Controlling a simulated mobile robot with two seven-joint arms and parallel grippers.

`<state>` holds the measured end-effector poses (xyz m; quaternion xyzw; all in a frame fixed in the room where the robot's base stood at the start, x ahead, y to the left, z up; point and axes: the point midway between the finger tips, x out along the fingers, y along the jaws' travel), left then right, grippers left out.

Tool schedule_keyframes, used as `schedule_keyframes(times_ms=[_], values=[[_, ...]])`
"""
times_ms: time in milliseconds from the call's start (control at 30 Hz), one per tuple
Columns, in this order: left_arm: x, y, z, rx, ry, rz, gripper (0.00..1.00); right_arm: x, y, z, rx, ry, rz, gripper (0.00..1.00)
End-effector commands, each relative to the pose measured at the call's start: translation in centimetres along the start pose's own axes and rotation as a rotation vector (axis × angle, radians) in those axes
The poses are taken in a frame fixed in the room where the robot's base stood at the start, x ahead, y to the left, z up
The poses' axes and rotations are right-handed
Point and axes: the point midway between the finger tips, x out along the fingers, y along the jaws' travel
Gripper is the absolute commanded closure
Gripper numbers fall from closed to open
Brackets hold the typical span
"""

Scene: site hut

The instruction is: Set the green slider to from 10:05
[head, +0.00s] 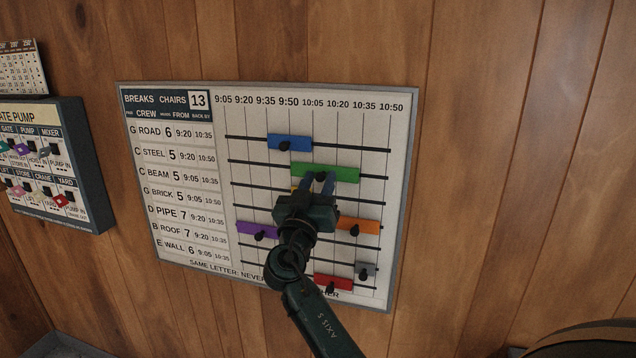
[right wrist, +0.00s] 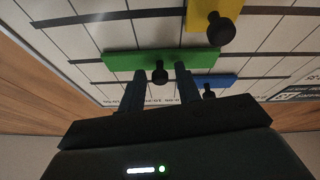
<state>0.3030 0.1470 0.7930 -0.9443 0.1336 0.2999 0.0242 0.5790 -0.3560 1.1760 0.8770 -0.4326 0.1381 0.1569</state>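The green slider (head: 340,173) is on the second bar of the wall board (head: 140,151). Its left end is near the 9:50 line, and its right end reaches past the 10:20 heading. My right gripper (head: 319,184) is in front of the slider's lower edge. In the right wrist view, the green slider (right wrist: 118,62) shows its dark knob (right wrist: 158,74) between the two fingers (right wrist: 162,80). The fingers are apart, with a gap on each side of the knob. My left gripper is in neither view.
The blue slider (head: 290,142) is on the bar above. A yellow slider (right wrist: 197,15) is just below, mostly hidden by my gripper in the head view. Purple (head: 250,229), orange (head: 360,226), grey (head: 366,269) and red (head: 333,282) sliders are lower. A switch panel (head: 87,160) hangs at left.

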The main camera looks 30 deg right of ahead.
Motion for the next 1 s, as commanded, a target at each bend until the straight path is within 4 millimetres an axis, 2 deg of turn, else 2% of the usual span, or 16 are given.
schedule_keyframes(times_ms=[33,400,767,867,1000], values=[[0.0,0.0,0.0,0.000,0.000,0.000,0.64,0.0,0.0,0.0,0.000,0.000,0.000,0.71],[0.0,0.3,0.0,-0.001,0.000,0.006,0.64,0.0,0.0,0.0,0.000,0.000,0.000,1.00],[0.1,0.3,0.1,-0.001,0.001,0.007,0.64,-0.1,0.1,0.1,0.000,-0.001,0.000,1.00],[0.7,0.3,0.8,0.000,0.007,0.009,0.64,-0.2,1.2,0.7,0.002,-0.002,0.002,1.00],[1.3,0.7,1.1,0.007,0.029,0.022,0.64,-0.2,3.5,1.2,0.003,-0.001,0.003,1.00]])
